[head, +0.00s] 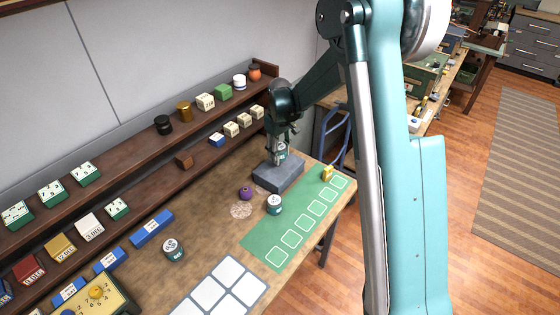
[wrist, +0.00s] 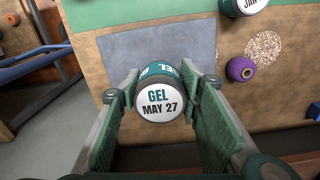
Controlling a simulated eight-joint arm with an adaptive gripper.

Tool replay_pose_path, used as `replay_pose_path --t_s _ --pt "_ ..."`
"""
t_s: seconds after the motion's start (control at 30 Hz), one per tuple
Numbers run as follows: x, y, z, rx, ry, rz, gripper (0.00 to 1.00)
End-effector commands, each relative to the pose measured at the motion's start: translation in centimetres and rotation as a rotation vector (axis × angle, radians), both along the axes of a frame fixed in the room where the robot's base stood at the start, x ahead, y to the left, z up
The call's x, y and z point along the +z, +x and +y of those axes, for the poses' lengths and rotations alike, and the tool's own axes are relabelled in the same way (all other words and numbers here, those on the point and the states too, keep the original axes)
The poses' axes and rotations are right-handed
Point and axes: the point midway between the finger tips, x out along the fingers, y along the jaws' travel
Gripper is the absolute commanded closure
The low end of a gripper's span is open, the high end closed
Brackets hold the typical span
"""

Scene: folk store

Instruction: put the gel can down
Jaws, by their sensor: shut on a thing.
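The gel can (wrist: 159,97) has a white lid reading "GEL MAY 27" and a teal side. My gripper (wrist: 160,84) is shut on it, with one green finger on each side. In the head view the gel can (head: 281,152) is partly hidden by my gripper (head: 279,158). It is over the grey slab (head: 272,181) at the back of the table. The slab also shows behind the can in the wrist view (wrist: 135,47). Whether the can's base touches the slab is hidden.
A similar can (head: 274,204) and a purple spool-like thing (head: 245,192) stand near the slab's front. Another can (head: 173,248) is farther left. A green mat (head: 263,237) with outlined squares lies at right, a yellow item (head: 327,173) on it. Stocked shelves (head: 140,160) line the wall.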

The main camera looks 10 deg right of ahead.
Motion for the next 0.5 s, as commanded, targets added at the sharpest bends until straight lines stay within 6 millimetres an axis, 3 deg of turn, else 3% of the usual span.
replay_pose_path --t_s 0.5 --pt "-0.91 -0.02 -0.01 0.0 0.0 0.0 0.79"
